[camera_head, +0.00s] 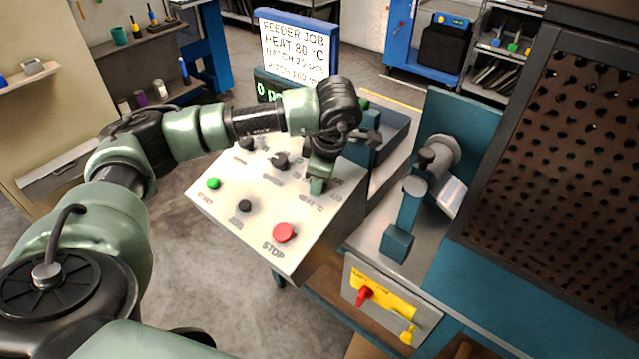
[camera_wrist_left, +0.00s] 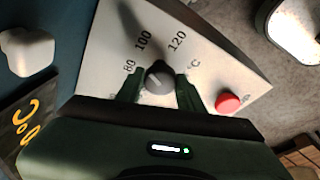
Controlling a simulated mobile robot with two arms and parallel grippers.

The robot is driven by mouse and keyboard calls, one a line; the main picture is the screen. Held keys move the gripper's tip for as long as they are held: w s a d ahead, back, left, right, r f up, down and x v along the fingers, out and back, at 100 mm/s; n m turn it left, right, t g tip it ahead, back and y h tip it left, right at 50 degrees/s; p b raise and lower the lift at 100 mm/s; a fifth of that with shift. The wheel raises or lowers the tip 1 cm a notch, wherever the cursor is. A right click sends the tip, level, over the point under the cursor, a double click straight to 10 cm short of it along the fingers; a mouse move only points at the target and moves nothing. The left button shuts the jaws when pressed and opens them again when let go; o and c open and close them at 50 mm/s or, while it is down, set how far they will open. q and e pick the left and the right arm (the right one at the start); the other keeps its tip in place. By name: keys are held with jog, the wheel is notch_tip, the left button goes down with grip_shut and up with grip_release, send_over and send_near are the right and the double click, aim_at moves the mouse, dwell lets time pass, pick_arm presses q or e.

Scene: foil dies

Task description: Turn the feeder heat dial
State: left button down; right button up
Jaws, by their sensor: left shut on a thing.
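The feeder heat dial (camera_wrist_left: 157,76) is a dark grey round knob on the white control panel (camera_head: 262,220). Its printed scale in the left wrist view shows 80, 100, 120 and °C. A pale line on the knob points roughly up-left, towards the 80 side; its exact reading is unclear. My left gripper (camera_head: 317,186) reaches down onto the panel's right part. In the left wrist view its fingers (camera_wrist_left: 159,90) stand on both sides of the dial, shut on it. The head view hides this dial behind the gripper. My right gripper is not in view.
A job card (camera_head: 296,48) behind the panel reads FEEDER JOB, HEAT 80 °C. The red STOP button (camera_head: 284,233) sits near the gripper. A green button (camera_head: 213,183) and other black knobs (camera_head: 280,160) share the panel. A teal press (camera_head: 399,240) stands at right.

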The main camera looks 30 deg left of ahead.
pick_arm(q)
jog(key=shift+m+b, duration=0.3)
jog(key=shift+m, duration=0.2)
jog(key=c, duration=0.9)
grip_release()
jog(key=shift+r, duration=0.1)
jog(key=b+v, duration=0.1)
jog(key=v, duration=0.6)
jog(key=shift+r, duration=0.3)
jog(key=shift+s+d, duration=0.1)
jog(key=shift+d, duration=0.05)
